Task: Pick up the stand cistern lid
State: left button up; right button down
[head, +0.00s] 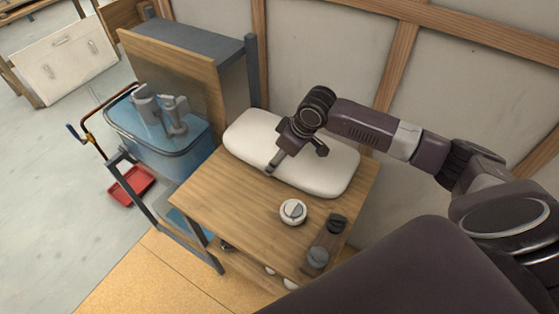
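The cistern lid (340,176), a white rounded slab, lies flat on the wooden top of the stand (235,205), near the wall. My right gripper (296,161) is over the middle of the lid, with its fingers spread apart. One finger reaches down near the lid's front edge and the other is over its top. I cannot tell whether either finger touches the lid. The gripper hides part of the lid's middle and back edge. My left gripper is not in view.
A white round knob-like part (292,212) and a dark fitting with a grey cap (318,258) are on the stand's front right. Left of the stand is a blue water tank (160,150) with grey fittings. A red tray (131,187) lies on the floor. A panelled wall rises behind.

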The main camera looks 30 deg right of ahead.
notch_tip(320, 180, up, 10)
jog(key=r, duration=0.1)
jog(key=s+a+b, duration=0.1)
jog(key=s+a, duration=0.4)
jog(key=a, duration=0.3)
jog(key=s+a+b, duration=0.1)
jog(key=s+a, duration=0.3)
jog(key=a, duration=0.5)
jog(key=shift+s+f, duration=0.4)
jog(key=shift+d, duration=0.1)
